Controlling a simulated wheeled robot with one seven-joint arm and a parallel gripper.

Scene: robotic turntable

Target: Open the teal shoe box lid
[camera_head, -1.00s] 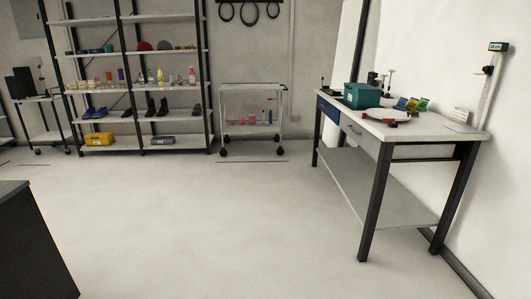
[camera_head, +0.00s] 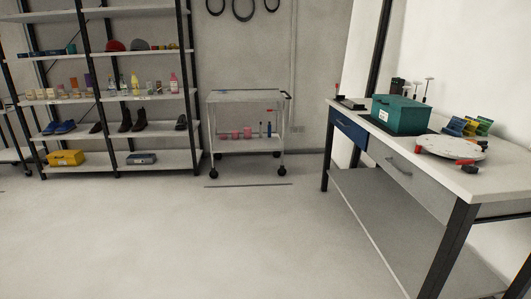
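The teal shoe box (camera_head: 400,118) stands on the white top of the workbench (camera_head: 478,180) at the right of the head view. It rests on a dark mat or base. Its teal lid (camera_head: 402,102) looks shut on top. A small white label is on its left side. My gripper is not in view, so its state and place are hidden.
A round white turntable (camera_head: 450,147) with a red part lies right of the box. Colourful packets (camera_head: 470,126) stand behind it. A wheeled cart (camera_head: 248,125) and shelving with shoes and bottles (camera_head: 110,92) stand at the back. The floor (camera_head: 200,240) ahead is clear.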

